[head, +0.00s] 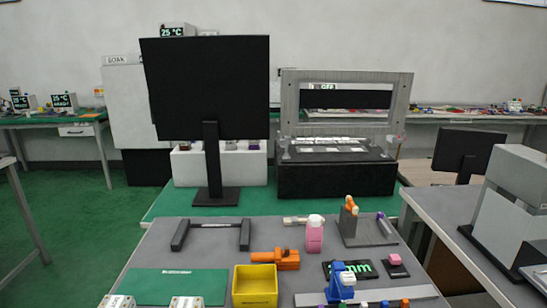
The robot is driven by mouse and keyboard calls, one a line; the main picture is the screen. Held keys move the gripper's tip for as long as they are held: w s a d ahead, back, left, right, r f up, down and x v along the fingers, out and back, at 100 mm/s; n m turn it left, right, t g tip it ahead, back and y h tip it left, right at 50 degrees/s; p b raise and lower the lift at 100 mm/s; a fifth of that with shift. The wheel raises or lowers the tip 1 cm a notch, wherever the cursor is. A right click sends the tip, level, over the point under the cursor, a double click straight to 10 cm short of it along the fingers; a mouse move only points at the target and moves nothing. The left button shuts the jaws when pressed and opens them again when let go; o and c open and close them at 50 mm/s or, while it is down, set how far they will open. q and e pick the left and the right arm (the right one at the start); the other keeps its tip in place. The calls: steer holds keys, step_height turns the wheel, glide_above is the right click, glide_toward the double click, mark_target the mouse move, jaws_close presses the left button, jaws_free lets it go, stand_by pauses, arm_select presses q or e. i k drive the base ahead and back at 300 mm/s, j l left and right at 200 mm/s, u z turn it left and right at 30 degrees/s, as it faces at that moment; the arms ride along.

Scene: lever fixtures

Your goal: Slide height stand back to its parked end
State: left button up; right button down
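No label marks the height stand, so I cannot tell for sure which fixture it is. One candidate is a blue upright piece (340,281) with a white knob, at the front right of the grey bench. It stands in front of a black display (366,270) with green "mm" digits and partly hides it. A pale strip (395,295) with small coloured pieces runs beside its foot at the front edge. Another candidate is a grey stand (372,232) with an upright and an orange-topped part (350,205) at the back right. Neither gripper is in view.
On the grey bench are a yellow bin (255,287), an orange clamp-like piece (277,258), a pink bottle (314,236), a pink block on a dark base (395,264), a dark U-shaped bracket (210,234) and a green mat (176,286). A black monitor (206,90) stands behind.

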mark_target(336, 292)
steer(key=k+l, duration=0.1)
steer(key=l, duration=0.3)
steer(key=k+l, duration=0.1)
steer(key=l, duration=0.75)
steer(key=k+u, duration=0.05)
